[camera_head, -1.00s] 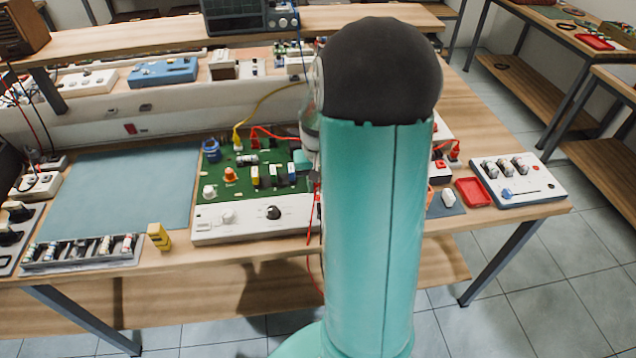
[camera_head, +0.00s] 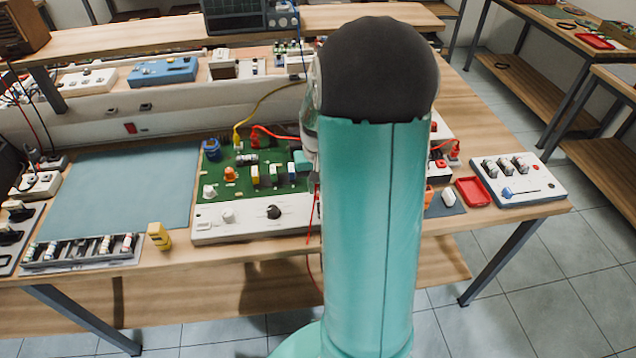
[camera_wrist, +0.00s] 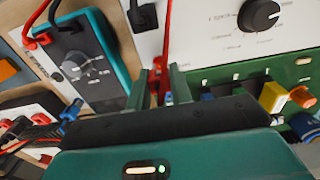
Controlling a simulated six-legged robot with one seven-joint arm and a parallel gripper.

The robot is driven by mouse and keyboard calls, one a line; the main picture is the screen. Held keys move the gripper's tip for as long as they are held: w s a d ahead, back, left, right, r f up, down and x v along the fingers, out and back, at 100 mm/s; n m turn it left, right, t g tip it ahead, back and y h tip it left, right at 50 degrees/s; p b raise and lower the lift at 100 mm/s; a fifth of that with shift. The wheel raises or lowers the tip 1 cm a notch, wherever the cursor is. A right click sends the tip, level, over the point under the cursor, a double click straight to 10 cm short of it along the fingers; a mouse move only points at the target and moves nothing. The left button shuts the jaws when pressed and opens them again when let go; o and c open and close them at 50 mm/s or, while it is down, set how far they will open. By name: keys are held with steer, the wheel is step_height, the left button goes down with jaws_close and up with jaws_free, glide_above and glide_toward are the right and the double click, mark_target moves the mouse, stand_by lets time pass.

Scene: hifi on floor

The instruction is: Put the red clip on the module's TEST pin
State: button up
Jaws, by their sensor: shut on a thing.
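The module has a green board (camera_head: 240,185) and a white front panel with a black knob (camera_head: 273,212), left of my arm in the head view. In the wrist view its white panel (camera_wrist: 205,40) is at the top and its green board (camera_wrist: 225,75) at the right. My gripper (camera_wrist: 165,75) is at the panel's edge beside the board, its two fingers close together. A red lead (camera_wrist: 166,35) runs down between the fingers.
A dark meter with a teal edge (camera_wrist: 88,62) lies left of the gripper in the wrist view. A yellow clip (camera_head: 158,236) stands at the bench's front edge. The blue-grey mat (camera_head: 120,190) is clear.

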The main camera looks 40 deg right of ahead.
steer(key=shift+f, duration=0.6)
stand_by(0.5)
steer(key=o, duration=0.9)
step_height(320, 180, up, 14)
steer(key=shift+f, duration=0.1)
stand_by(0.5)
